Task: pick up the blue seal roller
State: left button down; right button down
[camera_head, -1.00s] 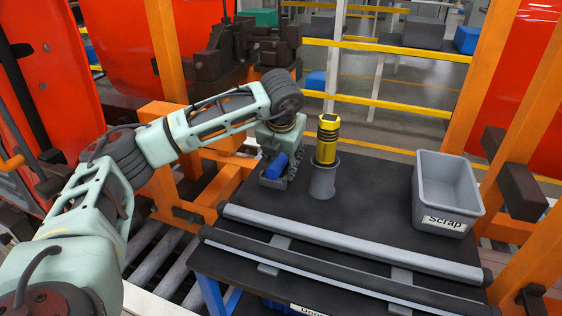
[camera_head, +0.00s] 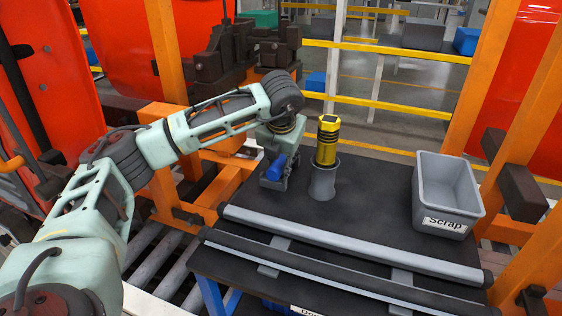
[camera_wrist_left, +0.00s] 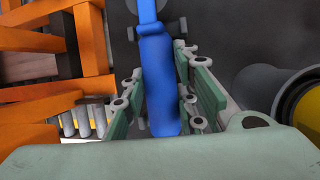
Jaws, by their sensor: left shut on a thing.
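The blue seal roller (camera_head: 276,168) is at the back left of the dark table, left of the grey cup. My left gripper (camera_head: 274,179) comes down over it and is shut on it. In the left wrist view the roller's blue handle (camera_wrist_left: 158,80) lies between the two finger pads of my left gripper (camera_wrist_left: 163,98), with its thinner end pointing away at the top. I cannot tell whether the roller touches the table. My right gripper is not in view.
A grey cup (camera_head: 322,184) holding a yellow and black tool (camera_head: 327,142) stands close to the right of my left gripper. A grey Scrap bin (camera_head: 447,192) is at the table's right. Long grey bars (camera_head: 350,243) lie across the front. Orange posts (camera_head: 512,130) flank the table.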

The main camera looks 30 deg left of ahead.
aim_at(281, 157)
pick_arm(q)
jog(key=shift+r, duration=0.15)
jog(key=shift+r+p, duration=0.3)
jog(key=shift+p, duration=0.15)
notch_tip(281, 157, up, 9)
jog(key=shift+f+b, duration=0.1)
jog(key=shift+b, duration=0.85)
jog(key=shift+r, duration=0.45)
jog(key=c, duration=1.9)
grip_release()
grip_shut()
